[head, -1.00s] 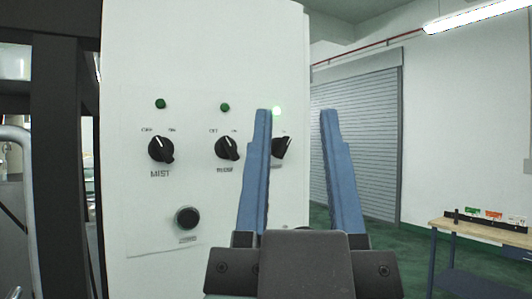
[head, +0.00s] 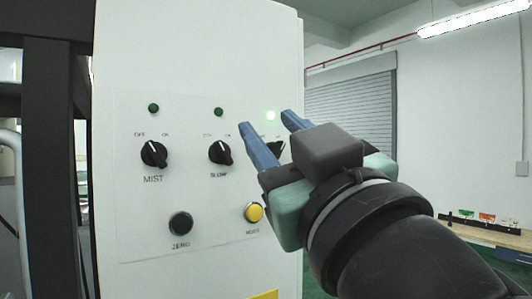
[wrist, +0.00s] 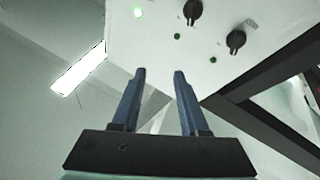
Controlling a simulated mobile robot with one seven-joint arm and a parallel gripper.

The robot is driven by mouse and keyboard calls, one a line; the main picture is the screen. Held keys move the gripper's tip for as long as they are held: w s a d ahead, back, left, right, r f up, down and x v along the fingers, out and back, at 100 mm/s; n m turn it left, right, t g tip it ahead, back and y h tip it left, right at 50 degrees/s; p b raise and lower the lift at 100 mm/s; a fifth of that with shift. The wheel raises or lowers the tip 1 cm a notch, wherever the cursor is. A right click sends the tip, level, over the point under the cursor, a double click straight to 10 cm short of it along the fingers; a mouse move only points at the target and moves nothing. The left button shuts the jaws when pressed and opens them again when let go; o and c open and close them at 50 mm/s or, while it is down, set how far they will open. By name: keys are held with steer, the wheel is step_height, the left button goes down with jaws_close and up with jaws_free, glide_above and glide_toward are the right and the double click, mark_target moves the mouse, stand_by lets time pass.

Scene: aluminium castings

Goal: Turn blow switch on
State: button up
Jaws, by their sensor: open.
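The blow switch (head: 220,152) is a black rotary knob in the middle of the top row on the white control panel, labelled BLOW. Its small lamp (head: 219,112) above is dark green, unlit. I cannot clearly read which way its pointer sits. In the wrist view the blow switch (wrist: 193,12) is at the top edge. My gripper (head: 267,120) is open and empty, right of the blow switch, its fingers pointing up-left and partly covering the third knob (head: 275,150). In the wrist view my gripper (wrist: 160,71) has nothing between its fingers.
The MIST knob (head: 154,154) is left of the blow switch, with an unlit lamp. The lamp (head: 270,115) above the third knob glows green. Below are a black ZERO button (head: 181,223) and a yellow button (head: 254,212). A workbench (head: 490,234) stands at the far right.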

mark_target(226, 153)
steer(key=w+a+n+g+p, duration=0.1)
steer(key=w+a+g+p, duration=0.1)
steer(key=w, duration=0.1)
steer(key=w+a+f+n+g+p, duration=0.1)
steer(key=w+n+g+p, duration=0.1)
steer(key=w, duration=0.1)
steer(key=w+a+f+n+g+y+p, duration=0.1)
steer(key=w+a+g+p, duration=0.1)
steer(key=w, duration=0.1)
steer(key=shift+w+a+f+n, duration=0.1)
steer(key=shift+w+a+n, duration=0.15)
steer(key=shift+a+n, duration=0.1)
steer(key=shift+w+a+f, duration=0.15)
steer(key=shift+w+a, duration=0.2)
steer(key=shift+w, duration=0.1)
jaws_close()
